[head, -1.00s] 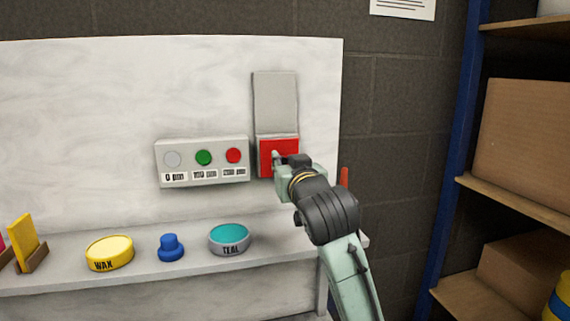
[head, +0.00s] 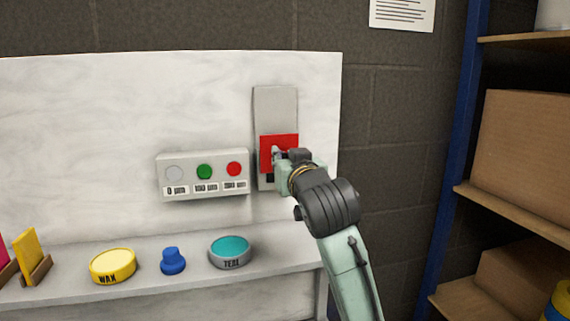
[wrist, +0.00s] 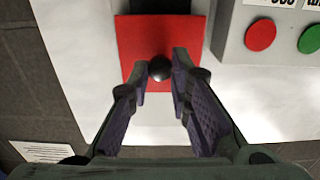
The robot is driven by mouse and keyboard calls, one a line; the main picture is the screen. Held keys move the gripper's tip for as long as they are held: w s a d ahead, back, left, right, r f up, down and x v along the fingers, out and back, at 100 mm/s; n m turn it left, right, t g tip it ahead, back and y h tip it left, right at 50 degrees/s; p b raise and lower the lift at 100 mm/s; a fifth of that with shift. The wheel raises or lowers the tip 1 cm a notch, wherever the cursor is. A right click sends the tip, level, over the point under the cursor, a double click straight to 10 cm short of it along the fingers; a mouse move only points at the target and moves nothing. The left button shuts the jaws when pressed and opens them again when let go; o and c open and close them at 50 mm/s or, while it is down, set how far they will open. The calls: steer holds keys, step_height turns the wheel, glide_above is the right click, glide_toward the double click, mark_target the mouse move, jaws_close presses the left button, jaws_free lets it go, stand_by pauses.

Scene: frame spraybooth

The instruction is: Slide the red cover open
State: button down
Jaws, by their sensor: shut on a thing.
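The red cover (head: 279,141) is a square plate on a tall grey panel (head: 275,107) fixed to the white board. It sits partway up the panel, and a dark area shows just below it in the head view. In the wrist view the red cover (wrist: 135,45) carries a round black knob (wrist: 160,68). My gripper (wrist: 160,76) has its two fingers on either side of the knob and is shut on it. In the head view my gripper (head: 279,156) covers the lower part of the cover and hides the knob.
A grey button box (head: 203,174) with grey, green and red buttons is left of the panel. A yellow wax tin (head: 113,266), a blue knobbed piece (head: 173,261) and a teal tin (head: 230,251) stand on the ledge below. Shelves with cardboard boxes (head: 527,150) are at right.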

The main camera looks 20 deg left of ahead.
step_height(320, 180, up, 5)
steer(key=shift+r+p, duration=0.2)
steer(key=shift+p, duration=0.9)
steer(key=c, duration=1.5)
jaws_free()
steer(key=v, duration=1.2)
